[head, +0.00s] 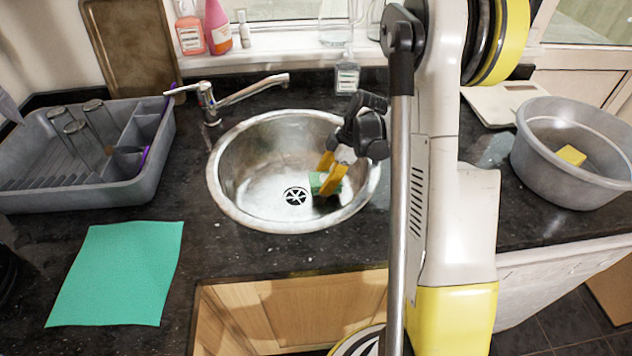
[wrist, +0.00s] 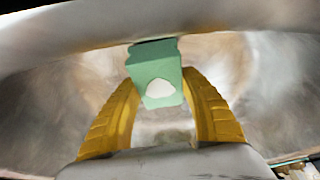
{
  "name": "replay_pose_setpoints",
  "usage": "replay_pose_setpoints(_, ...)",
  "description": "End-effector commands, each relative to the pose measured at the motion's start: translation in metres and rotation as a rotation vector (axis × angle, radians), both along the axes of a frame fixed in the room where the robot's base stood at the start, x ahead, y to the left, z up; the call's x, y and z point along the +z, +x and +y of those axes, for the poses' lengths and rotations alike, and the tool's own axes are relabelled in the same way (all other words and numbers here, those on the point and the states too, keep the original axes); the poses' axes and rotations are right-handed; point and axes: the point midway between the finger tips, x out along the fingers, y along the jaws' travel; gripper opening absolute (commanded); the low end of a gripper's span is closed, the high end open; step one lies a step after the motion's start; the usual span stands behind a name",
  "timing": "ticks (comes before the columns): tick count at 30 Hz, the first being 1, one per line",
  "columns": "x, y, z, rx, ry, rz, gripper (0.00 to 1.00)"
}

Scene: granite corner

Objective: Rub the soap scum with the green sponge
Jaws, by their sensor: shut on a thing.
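I cannot tell whether the sponge touches the steel. The steel has pale, cloudy areas, but I cannot clearly tell soap scum from shine. Part of the sink's right side is hidden behind my arm.
A tap (head: 240,95) extends over the sink's back rim. A grey dish rack (head: 85,185) with glasses stands left, and a teal cloth (head: 118,273) lies in front of it. A grey basin (head: 560,180) holding a yellow block (head: 571,155) stands right. Bottles line the sill.

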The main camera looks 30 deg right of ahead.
Motion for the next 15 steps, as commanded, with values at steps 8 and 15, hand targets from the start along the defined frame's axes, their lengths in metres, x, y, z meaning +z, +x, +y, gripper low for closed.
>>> replay_pose_setpoints(8,0.001,-0.005,-0.012,0.0,0.0,0.0,0.26)
replay_pose_setpoints(15,0.002,-0.014,-0.032,-0.001,0.0,0.0,0.26)
